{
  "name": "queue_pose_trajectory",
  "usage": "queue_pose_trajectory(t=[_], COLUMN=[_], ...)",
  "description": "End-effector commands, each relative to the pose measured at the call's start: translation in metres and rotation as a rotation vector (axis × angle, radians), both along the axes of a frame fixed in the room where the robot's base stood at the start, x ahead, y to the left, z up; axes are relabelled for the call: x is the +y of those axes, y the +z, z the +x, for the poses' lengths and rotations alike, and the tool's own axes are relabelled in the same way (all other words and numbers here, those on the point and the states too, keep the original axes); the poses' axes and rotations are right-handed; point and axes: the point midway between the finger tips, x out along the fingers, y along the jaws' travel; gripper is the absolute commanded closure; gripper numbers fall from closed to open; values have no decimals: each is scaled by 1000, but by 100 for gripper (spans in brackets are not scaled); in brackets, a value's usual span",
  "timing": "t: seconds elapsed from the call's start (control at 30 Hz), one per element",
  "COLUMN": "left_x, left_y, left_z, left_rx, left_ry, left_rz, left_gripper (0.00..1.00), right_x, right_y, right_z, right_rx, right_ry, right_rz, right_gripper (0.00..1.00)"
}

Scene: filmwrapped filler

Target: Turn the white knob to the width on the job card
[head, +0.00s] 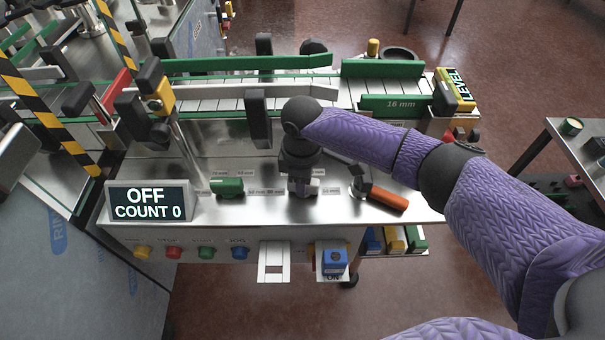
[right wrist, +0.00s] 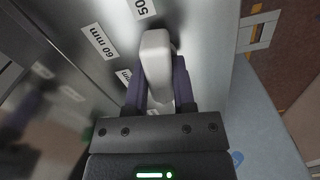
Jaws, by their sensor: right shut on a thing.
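The white knob (right wrist: 157,58) is a rounded pale bar on the steel panel, between the dark fingers of my right gripper (right wrist: 160,92). My right gripper is shut on it. In the head view the white knob (head: 312,187) shows only in part beneath my right gripper (head: 300,185), which comes down from above. Width labels lie around the knob: a "60 mm" label (right wrist: 100,42) and a partly cut "50" label (right wrist: 142,8) are readable. A third label is partly hidden by a finger. I cannot make out a job card with a readable width. My left gripper is not in view.
A green knob (head: 227,187) is left of my gripper, and an orange handle (head: 387,200) is to its right. A display (head: 149,202) reads "OFF COUNT 0". Coloured buttons (head: 206,253) line the front panel. Green rails (head: 382,69) run behind my arm; one block reads "16 mm".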

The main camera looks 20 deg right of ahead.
Motion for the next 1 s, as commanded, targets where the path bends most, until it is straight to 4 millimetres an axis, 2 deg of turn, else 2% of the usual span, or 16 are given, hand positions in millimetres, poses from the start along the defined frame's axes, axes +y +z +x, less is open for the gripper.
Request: queue_pose_trajectory(t=[0.03,0.1,0.4,0.67,1.0], left_x=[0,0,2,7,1], left_y=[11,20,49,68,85], left_z=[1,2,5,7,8], left_rx=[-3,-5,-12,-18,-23], left_ry=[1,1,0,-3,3], left_rz=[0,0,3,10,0], left_gripper=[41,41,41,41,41], right_x=[1,0,0,0,-1], right_y=[5,6,4,3,2], right_z=[-1,-1,0,0,1], right_rx=[4,4,4,3,2], right_ry=[-38,-103,-388,-636,-959], right_rz=[1,1,1,2,2], right_gripper=[100,100,100,100,100])
